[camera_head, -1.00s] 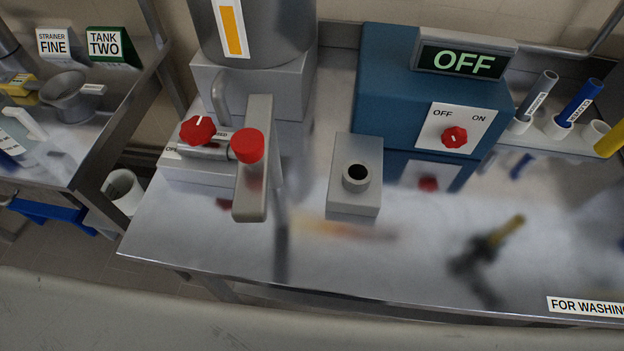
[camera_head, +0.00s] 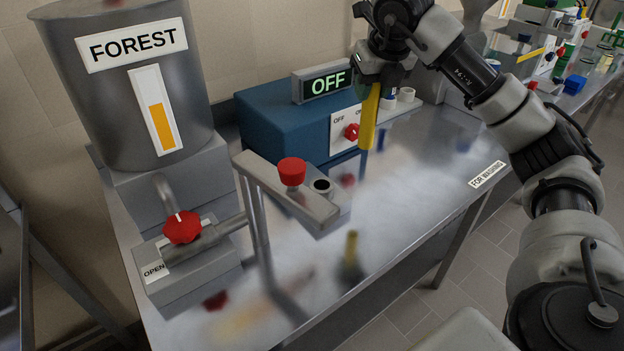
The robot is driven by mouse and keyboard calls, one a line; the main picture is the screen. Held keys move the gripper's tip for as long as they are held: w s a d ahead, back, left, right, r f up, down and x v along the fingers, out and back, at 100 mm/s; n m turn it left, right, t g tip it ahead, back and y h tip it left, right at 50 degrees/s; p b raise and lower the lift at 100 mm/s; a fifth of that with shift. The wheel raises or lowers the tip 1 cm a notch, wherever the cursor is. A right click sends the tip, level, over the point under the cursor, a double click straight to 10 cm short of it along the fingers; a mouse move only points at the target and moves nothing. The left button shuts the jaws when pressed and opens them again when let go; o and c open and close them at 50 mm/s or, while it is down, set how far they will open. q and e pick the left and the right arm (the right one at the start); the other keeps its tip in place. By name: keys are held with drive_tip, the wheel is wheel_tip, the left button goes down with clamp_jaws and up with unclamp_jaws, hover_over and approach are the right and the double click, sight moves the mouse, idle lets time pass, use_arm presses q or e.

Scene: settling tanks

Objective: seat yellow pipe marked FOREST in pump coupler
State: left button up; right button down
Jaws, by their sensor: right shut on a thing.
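My right gripper (camera_head: 374,80) is shut on the upper part of a yellow pipe (camera_head: 369,122). The pipe hangs nearly upright, in front of the right end of the blue pump box. No marking can be read on the side of the pipe that shows. The pump coupler looks to be the grey block with a dark round hole (camera_head: 322,186), partly hidden behind a grey bar. Nothing shows in the hole. The pipe is apart from it, up and to the right. My left gripper is not in view.
A grey bar with a red knob (camera_head: 291,172) stands in front of the coupler. A FOREST tank (camera_head: 135,95) stands left, with a red valve knob (camera_head: 182,227) below. The blue pump box (camera_head: 275,122) reads OFF.

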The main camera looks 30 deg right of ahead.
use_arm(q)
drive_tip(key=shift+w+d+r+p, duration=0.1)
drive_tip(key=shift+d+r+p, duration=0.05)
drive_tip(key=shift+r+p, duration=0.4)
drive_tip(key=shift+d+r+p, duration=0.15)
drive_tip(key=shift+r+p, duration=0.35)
use_arm(e)
drive_tip(key=w+a+f, duration=0.1)
drive_tip(key=a+f, duration=0.8)
drive_tip(key=f, duration=0.1)
drive_tip(key=shift+w+a, duration=0.2)
drive_tip(key=shift+a, duration=0.15)
drive_tip(key=shift+f, duration=0.15)
drive_tip(key=shift+f, duration=0.15)
drive_tip(key=c, duration=0.8)
unclamp_jaws()
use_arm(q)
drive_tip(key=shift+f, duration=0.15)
